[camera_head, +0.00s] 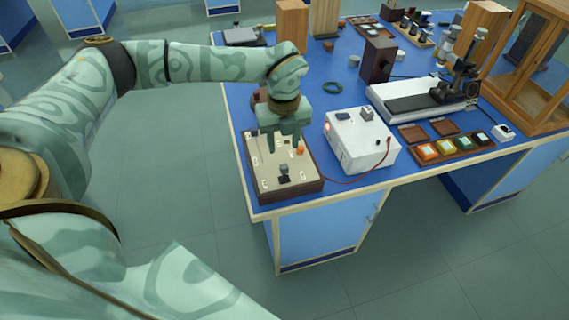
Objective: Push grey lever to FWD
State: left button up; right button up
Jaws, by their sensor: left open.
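A control box (308,184) with a cream top and brown sides sits at the near left corner of the blue bench. A small grey lever (284,169) on a dark base stands near the front of its top. Its labels are too small to read, so I cannot tell which position the lever is in. My left gripper (284,147) is over the back part of the box, pointing down with its fingers apart and empty. It is behind the lever and appears apart from it. An orange knob (300,150) is beside the right finger. My right gripper is not in view.
A white power unit (362,147) stands right of the box, with a red cable (340,182) between them. Trays and a wooden cabinet (535,75) fill the right. Some bench between is clear.

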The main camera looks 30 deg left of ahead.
aim_at(284, 166)
pick_arm(q)
notch_tip(284, 166, down, 8)
jog(key=shift+f+b, duration=0.1)
jog(key=shift+b, duration=0.6)
jog(key=shift+d, duration=0.1)
grip_shut()
